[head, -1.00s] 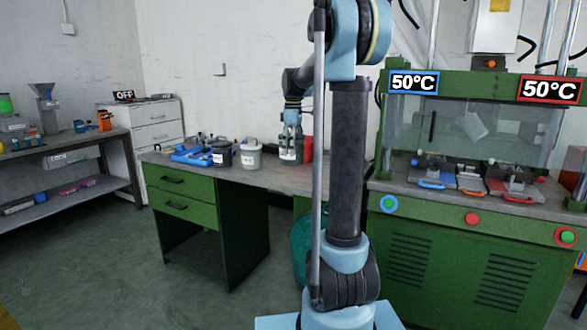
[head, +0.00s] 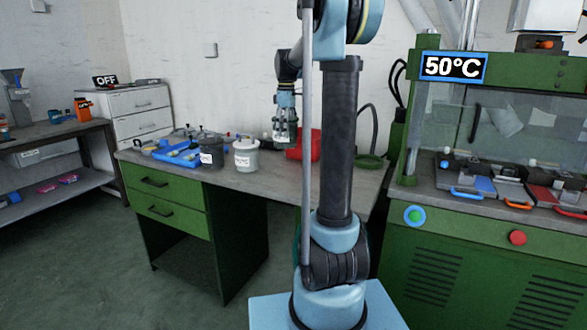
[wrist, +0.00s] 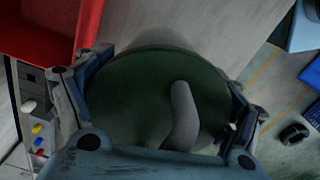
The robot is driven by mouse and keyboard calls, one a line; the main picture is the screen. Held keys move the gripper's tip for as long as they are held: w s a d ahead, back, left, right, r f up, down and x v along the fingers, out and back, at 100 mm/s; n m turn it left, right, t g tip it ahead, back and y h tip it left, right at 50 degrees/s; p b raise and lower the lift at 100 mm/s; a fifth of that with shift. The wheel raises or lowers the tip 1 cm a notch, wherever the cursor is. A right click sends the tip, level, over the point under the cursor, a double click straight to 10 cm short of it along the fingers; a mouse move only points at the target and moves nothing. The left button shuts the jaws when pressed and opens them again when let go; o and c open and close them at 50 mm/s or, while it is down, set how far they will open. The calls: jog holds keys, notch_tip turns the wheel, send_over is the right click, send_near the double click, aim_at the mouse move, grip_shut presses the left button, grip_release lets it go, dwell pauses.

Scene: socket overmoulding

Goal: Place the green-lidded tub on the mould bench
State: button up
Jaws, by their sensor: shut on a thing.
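My gripper (head: 285,127) is shut on a tub with a round dark green lid (wrist: 150,95) and a grey handle-like piece on top. The fingers grip it from both sides in the wrist view. In the head view the held tub is small and mostly covered by the fingers. It appears over the back of the green-drawered bench (head: 290,183), and its height above the top is hard to tell. I cannot tell from the pictures which surface is named the mould bench.
A dark tub (head: 208,153) and a pale grey tub (head: 246,161) stand on the bench, left of my gripper. A red bin (head: 305,145) is close by on the right; blue items (head: 178,154) lie far left. A green press (head: 470,240) stands right. The bench front is clear.

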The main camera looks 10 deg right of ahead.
jog(key=shift+w+d, duration=0.1)
jog(key=shift+w, duration=0.05)
jog(key=shift+f, duration=5)
jog(key=shift+f, duration=0.1)
jog(key=o, duration=1.4)
jog(key=shift+c, duration=0.2)
